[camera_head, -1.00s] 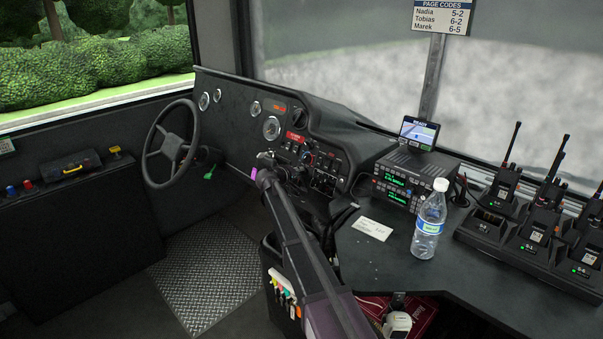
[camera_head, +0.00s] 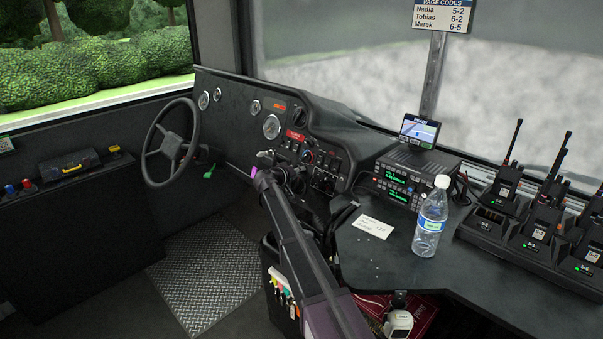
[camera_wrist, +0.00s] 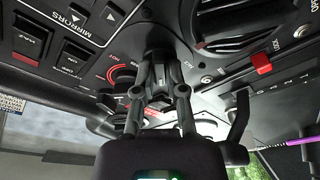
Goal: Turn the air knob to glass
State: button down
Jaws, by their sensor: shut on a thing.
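My gripper (camera_wrist: 157,75) is at the dashboard, its fingers closed around a dark knob (camera_wrist: 156,43) in the middle of the wrist view. I take this as the air knob; the fingers cover much of it, and I cannot read its setting. A red-ringed knob (camera_wrist: 122,76) with a "HOT" mark sits just left of the fingers. In the head view, my gripper (camera_head: 287,176) is small and dark against the control panel (camera_head: 318,150), and the held knob is hidden there.
In the wrist view, a large dark dial (camera_wrist: 240,25) and a red switch (camera_wrist: 261,62) are right of the fingers. In the head view, the steering wheel (camera_head: 172,143) is left of my arm. A radio unit (camera_head: 405,182) and a water bottle (camera_head: 431,220) stand on the right counter.

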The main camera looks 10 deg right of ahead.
jog(key=m+h, duration=0.1)
jog(key=m, duration=0.6)
jog(key=shift+a+b, duration=0.15)
jog(key=shift+b, duration=0.25)
jog(key=m, duration=0.3)
jog(key=m+g, duration=0.1)
jog(key=m, duration=0.3)
jog(key=shift+w+a+g+h, duration=0.1)
jog(key=shift+g+h, duration=0.2)
jog(key=shift+h, duration=0.1)
jog(key=c, duration=0.7)
grip_release()
